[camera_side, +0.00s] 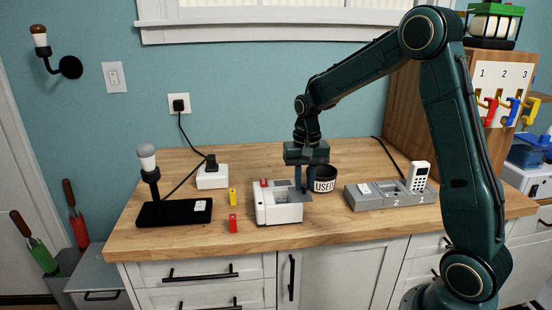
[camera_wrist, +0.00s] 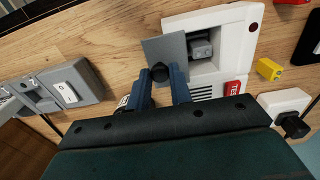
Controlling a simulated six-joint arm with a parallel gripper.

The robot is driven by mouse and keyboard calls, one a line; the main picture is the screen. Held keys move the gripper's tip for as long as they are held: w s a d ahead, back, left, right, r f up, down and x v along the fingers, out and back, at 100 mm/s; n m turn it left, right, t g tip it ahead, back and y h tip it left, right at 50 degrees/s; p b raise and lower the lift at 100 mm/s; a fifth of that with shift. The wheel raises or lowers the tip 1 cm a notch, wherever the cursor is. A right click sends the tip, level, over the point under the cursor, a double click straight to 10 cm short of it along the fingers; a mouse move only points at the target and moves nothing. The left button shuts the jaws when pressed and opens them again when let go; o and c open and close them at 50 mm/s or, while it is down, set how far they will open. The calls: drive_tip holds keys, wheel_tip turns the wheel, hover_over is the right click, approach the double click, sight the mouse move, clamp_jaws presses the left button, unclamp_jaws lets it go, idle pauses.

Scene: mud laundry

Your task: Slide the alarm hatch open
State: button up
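The alarm (camera_side: 278,208) is a white box on the wooden counter, with a red label on top. It also fills the upper right of the wrist view (camera_wrist: 237,42). Its hatch is a grey square plate (camera_wrist: 165,48) with a black knob (camera_wrist: 160,73). The plate sticks out past the left side of the box in the wrist view. Beside it a recess (camera_wrist: 203,50) with a grey part inside is uncovered. My gripper (camera_wrist: 160,76) has its blue fingers on either side of the knob, seemingly closed on it. In the side view my gripper (camera_side: 304,190) is above the alarm's right end.
A cup marked USED (camera_side: 323,184) stands close behind my gripper. A grey tray (camera_side: 378,196) with numbered slots and a white remote (camera_side: 418,176) is to the right. Yellow (camera_side: 232,197) and red (camera_side: 233,223) batteries stand left of the alarm, near a black lamp base (camera_side: 173,212).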

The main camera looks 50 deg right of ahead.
sight(305, 187)
drive_tip(key=shift+o, duration=0.9)
drive_tip(key=shift+r, duration=3)
drive_tip(key=shift+s+a+r, duration=0.2)
drive_tip(key=shift+a+r, duration=0.05)
drive_tip(key=shift+r, duration=0.05)
drive_tip(key=s+a+r+n+t, duration=0.2)
drive_tip(key=s+a+r+n, duration=0.2)
drive_tip(key=s+a+r, duration=0.4)
drive_tip(key=s+a+f+n+t, duration=0.1)
drive_tip(key=s+a+n, duration=0.1)
drive_tip(key=s, duration=0.5)
drive_tip(key=s+a+f+n+t, duration=0.1)
drive_tip(key=s+a+n+t, duration=0.1)
drive_tip(key=s, duration=0.5)
drive_tip(key=shift+a+n+t, duration=0.3)
drive_tip(key=shift+a+n, duration=0.05)
drive_tip(key=shift+n, duration=0.15)
